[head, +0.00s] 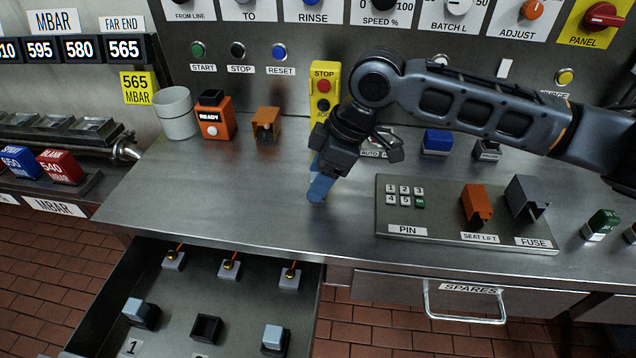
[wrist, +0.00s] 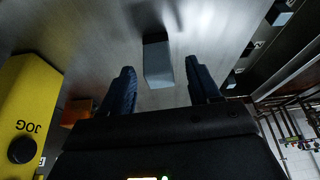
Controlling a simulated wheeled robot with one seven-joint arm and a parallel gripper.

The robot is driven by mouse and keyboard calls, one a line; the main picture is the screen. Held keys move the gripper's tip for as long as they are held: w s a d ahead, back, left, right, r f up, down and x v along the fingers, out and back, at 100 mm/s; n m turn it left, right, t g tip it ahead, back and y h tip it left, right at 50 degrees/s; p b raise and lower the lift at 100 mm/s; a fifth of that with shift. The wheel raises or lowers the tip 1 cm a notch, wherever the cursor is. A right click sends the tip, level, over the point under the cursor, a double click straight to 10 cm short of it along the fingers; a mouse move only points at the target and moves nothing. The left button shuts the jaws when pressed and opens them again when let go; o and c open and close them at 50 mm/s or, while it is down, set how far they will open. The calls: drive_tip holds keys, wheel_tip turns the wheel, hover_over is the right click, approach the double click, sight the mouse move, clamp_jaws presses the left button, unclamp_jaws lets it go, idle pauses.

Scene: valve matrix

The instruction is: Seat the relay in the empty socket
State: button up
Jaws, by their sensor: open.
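A pale blue-grey block, the relay (wrist: 158,66), stands on the bench between my two fingers in the wrist view, with a visible gap on each side. My gripper (head: 319,184) points down at the bench in the head view, its blue fingers open. There the fingers and the relay overlap, so I cannot tell them apart well. The empty socket (head: 206,329) is the dark square in the middle of the open drawer's front row. A seated pale blue relay (head: 137,312) is to its left and another (head: 274,338) to its right.
The open drawer (head: 105,295) lies below the bench's front edge. Three small grey blocks with orange wires (head: 229,268) line its back. A yellow stop/jog box (head: 325,88) stands behind my gripper; an orange holder (head: 266,122) is left. A labelled plate (head: 450,226) is right.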

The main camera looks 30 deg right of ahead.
drive_tip(key=shift+w+a+f, duration=0.1)
drive_tip(key=shift+f, duration=0.25)
drive_tip(key=c, duration=1)
